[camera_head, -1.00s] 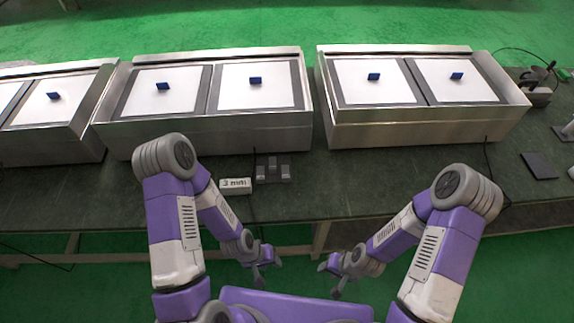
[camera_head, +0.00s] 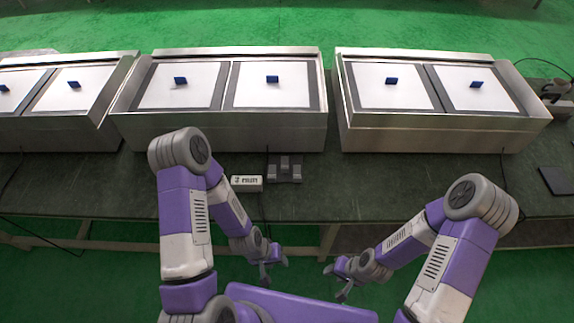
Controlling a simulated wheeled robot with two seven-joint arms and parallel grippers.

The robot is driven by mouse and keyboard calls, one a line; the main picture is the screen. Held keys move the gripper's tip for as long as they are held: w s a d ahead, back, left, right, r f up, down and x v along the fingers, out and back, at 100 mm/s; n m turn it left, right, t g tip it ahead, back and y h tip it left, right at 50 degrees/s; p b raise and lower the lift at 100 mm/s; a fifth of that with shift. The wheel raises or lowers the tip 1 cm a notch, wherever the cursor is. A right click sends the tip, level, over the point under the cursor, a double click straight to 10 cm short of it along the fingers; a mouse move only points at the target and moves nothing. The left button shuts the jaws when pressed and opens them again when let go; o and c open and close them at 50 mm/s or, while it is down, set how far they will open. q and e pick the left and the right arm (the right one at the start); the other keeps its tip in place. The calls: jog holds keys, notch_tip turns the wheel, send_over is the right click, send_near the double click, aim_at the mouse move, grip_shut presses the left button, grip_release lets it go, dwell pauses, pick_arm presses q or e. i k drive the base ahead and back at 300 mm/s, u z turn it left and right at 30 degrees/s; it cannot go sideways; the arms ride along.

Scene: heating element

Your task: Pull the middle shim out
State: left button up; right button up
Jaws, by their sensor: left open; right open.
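A grey fixture (camera_head: 284,170) with several small upright pieces sits near the table's front edge; the shims are too small to tell apart. A white block marked "3 mm" (camera_head: 246,183) lies just left of it. My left gripper (camera_head: 275,271) is open and empty, in front of the table and below the fixture in the picture. My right gripper (camera_head: 334,284) is open and empty, also in front of the table and further right. Neither gripper touches anything.
Metal heating units (camera_head: 225,133) stand along the green-topped table (camera_head: 390,195), with white panels and blue tabs (camera_head: 272,79). A dark flat plate (camera_head: 557,181) lies at the right. Cables hang over the front edge. Table front right of the fixture is clear.

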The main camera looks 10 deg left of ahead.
aim_at(285, 160)
jog(key=k, duration=0.5)
jog(key=z, duration=0.85)
jog(key=i, duration=0.7)
jog(key=u, duration=0.75)
jog(key=i, duration=0.5)
jog(key=u, duration=0.05)
